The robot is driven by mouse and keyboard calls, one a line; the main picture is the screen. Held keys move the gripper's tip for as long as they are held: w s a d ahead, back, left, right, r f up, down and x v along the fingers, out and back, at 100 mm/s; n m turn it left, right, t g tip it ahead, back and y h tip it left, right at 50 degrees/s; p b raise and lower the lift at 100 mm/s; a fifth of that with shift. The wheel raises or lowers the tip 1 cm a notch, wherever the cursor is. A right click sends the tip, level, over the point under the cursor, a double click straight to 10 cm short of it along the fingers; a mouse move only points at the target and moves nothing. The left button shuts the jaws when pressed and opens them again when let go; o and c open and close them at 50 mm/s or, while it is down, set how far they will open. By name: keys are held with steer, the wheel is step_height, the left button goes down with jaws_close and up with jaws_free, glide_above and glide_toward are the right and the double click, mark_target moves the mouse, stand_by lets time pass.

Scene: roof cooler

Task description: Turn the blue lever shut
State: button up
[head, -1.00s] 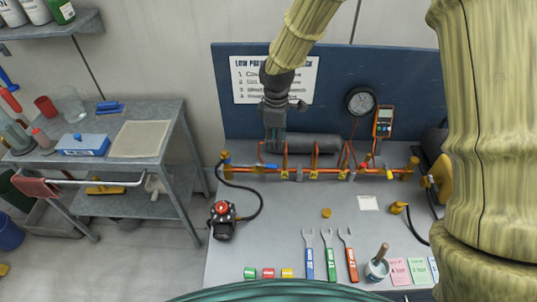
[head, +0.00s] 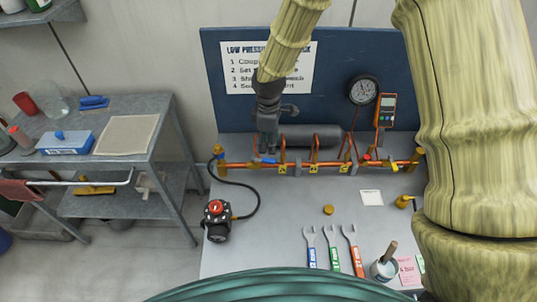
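The blue lever (head: 264,160) sits on the copper pipe (head: 238,164), left of the middle. It appears to lie roughly along the pipe, though it is small and partly covered. My gripper (head: 268,147) points down right above the lever, its fingertips close to it. I cannot tell whether they touch it. The fingers overlap in this view, so their opening does not show.
A grey cylinder (head: 312,136) lies behind the pipe, right of my gripper. A red lever (head: 367,157) is further right. A gauge (head: 363,90) and a meter (head: 386,110) are at the blue back panel (head: 338,60). A black hose (head: 259,195) loops at left.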

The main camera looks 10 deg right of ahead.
mark_target(268, 160)
steer(key=shift+f+p, duration=1.05)
steer(key=shift+f, duration=2.55)
steer(key=shift+c, duration=0.3)
jaws_close()
